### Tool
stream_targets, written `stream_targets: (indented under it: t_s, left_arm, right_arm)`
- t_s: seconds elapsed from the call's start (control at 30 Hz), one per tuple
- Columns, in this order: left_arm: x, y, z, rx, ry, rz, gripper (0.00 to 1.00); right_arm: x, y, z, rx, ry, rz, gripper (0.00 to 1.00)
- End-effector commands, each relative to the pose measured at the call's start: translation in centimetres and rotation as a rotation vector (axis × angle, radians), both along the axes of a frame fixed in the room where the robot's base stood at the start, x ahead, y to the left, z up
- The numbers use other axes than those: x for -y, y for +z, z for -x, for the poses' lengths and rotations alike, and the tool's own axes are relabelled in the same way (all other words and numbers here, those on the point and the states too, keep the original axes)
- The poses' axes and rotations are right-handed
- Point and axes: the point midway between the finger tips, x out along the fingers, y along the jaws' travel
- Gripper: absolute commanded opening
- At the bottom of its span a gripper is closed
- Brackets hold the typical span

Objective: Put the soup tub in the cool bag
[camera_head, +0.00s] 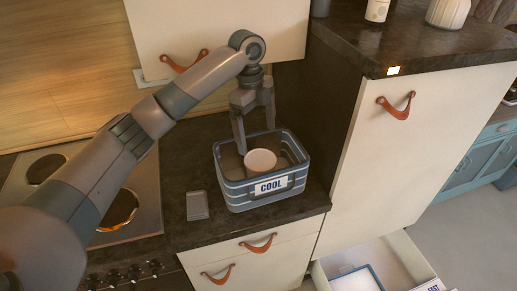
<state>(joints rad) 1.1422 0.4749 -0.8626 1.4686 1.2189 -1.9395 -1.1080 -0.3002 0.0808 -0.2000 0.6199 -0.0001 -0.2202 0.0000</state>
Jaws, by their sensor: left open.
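The cool bag (232,196) is a blue-grey striped box with an open top and a white "COOL" label, standing on the dark counter. A round, pale-lidded tub (261,161), which looks like the soup tub, is inside the bag. My left gripper (254,138) points down over the bag with its fingers spread. One finger reaches into the bag at the left of the tub, and the other is behind or above it. The jaws are open; I cannot tell whether a finger touches the tub. My right gripper does not show.
A small grey block (197,206) lies on the counter left of the bag. A hob (125,190) is further left. A tall cream cabinet (400,150) with a leather pull stands close at the right. An open drawer (385,262) sits low at the front right.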

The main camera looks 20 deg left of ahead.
Motion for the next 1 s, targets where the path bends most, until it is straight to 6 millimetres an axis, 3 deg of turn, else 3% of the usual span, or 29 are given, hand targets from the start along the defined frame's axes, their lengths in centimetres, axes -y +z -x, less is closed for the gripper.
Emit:
stream_targets:
  t_s: [0.27,1.0]
  left_arm:
    - [-0.2,1.7,-0.1,0.0,0.001,0.0,0.97]
    - [-0.2,1.7,-0.1,-0.001,0.001,0.0,0.97]
  right_arm:
    - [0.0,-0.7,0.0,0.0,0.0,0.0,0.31]
    - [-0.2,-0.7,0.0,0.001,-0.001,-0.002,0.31]
